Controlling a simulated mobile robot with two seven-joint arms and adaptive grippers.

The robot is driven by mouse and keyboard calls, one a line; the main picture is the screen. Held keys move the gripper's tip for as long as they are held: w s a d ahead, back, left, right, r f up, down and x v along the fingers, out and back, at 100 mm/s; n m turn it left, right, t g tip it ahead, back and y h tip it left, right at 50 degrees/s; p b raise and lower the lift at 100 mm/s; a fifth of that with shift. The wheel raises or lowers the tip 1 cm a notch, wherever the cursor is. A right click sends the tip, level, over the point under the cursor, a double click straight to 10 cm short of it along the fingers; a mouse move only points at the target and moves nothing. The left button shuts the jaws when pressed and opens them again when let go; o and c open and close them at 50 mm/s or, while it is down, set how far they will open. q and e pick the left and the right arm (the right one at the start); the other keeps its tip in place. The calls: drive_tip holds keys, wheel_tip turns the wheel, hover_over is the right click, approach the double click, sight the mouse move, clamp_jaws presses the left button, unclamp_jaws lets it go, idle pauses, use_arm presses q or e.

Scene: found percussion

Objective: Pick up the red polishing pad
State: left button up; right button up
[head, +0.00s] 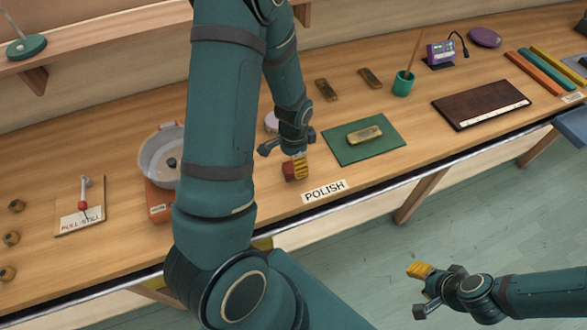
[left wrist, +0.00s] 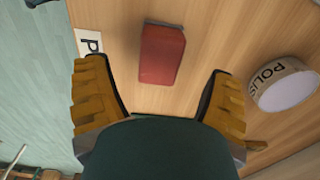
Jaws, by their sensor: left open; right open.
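The red polishing pad (left wrist: 162,54) is a small red block on the wooden bench, between and ahead of my left gripper's fingertips in the left wrist view. In the head view the pad (head: 289,171) shows just left of the yellow finger, partly hidden by it. My left gripper (left wrist: 160,90) is open and empty, with its yellow fingers apart on either side of the pad's line; it also shows in the head view (head: 299,168). I cannot tell its height above the bench. My right gripper (head: 420,285) is open and empty, away from the bench over the floor.
A POLISH label (head: 324,191) lies at the bench's front edge. A round polish tin (left wrist: 283,84) stands right of the pad in the left wrist view. A green mat (head: 345,150) bears a brass block (head: 364,135).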

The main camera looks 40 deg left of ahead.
use_arm(q)
drive_tip(key=shift+f, duration=1.9)
drive_tip(key=c, duration=1.3)
wheel_tip(320, 180, up, 10)
drive_tip(key=shift+r+p, duration=0.1)
drive_tip(key=shift+p, duration=0.3)
drive_tip(key=o, duration=0.6)
drive_tip(key=c, duration=0.5)
drive_tip(key=shift+c, duration=0.2)
